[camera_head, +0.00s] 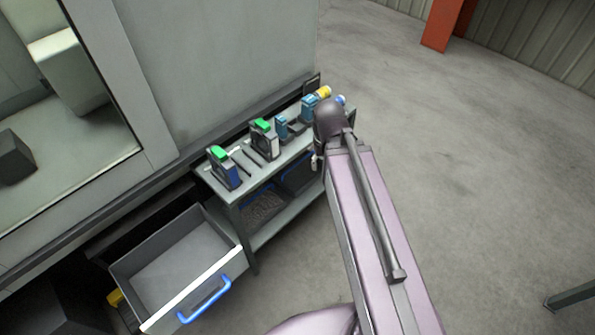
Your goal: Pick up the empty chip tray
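A grey tray or drawer (237,262) with a pale front edge and a blue handle sticks out below the machine at the lower left. Its inside looks bare. On the lower shelf of the bench, a dark bin (262,207) with a blue edge holds grey, grainy matter like chips. Beside it is another dark bin (298,176), partly behind my arm; its inside is too dark to tell if empty. My pink arm reaches up over the right end of the bench. My gripper is hidden behind the arm's dark end, apart from the tray.
The bench top (233,190) carries several blue, grey and green-topped tool items and a yellow item (323,92). The machine wall (220,60) stands behind. A yellow thing (115,298) is beside the drawer. Open floor lies to the right, with an orange post (441,25).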

